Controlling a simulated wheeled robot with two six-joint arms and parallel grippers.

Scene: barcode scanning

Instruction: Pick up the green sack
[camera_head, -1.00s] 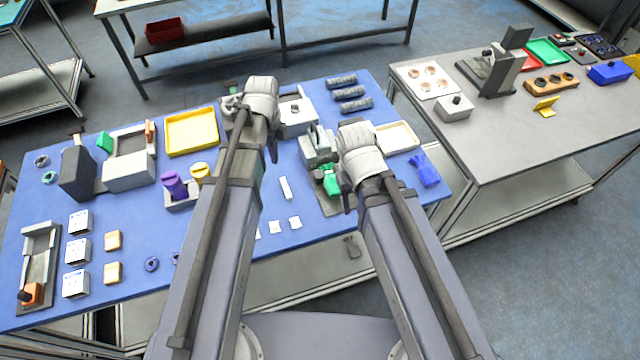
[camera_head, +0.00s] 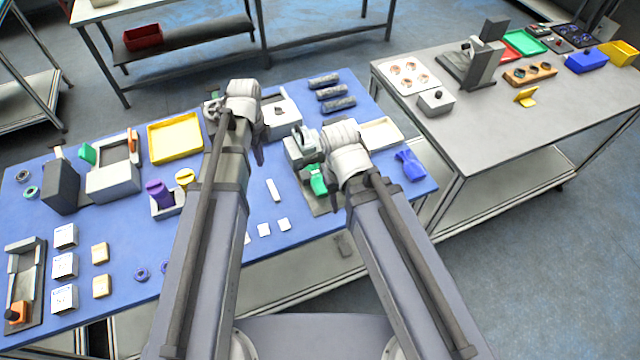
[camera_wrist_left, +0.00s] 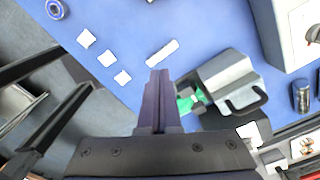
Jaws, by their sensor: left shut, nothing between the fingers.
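The green sack (camera_head: 318,180) stands on a dark plate at the foot of a grey device (camera_head: 298,153), near the right of the blue table. In the left wrist view the green sack (camera_wrist_left: 190,99) is just right of my finger tips, partly covered by the grey device. My left gripper (camera_head: 259,157) points down over the table, to the left of the sack and apart from it. The left wrist view shows its fingers (camera_wrist_left: 158,73) shut and empty. My right gripper (camera_head: 349,190) is just right of the sack; its fingers are mostly hidden by its own arm.
A blue sack (camera_head: 410,166) lies at the table's right end, before a cream tray (camera_head: 381,133). A white bar (camera_head: 273,190) and several small white squares lie left of the sack. A yellow tray (camera_head: 175,138) is further left. A grey table (camera_head: 480,140) stands at the right.

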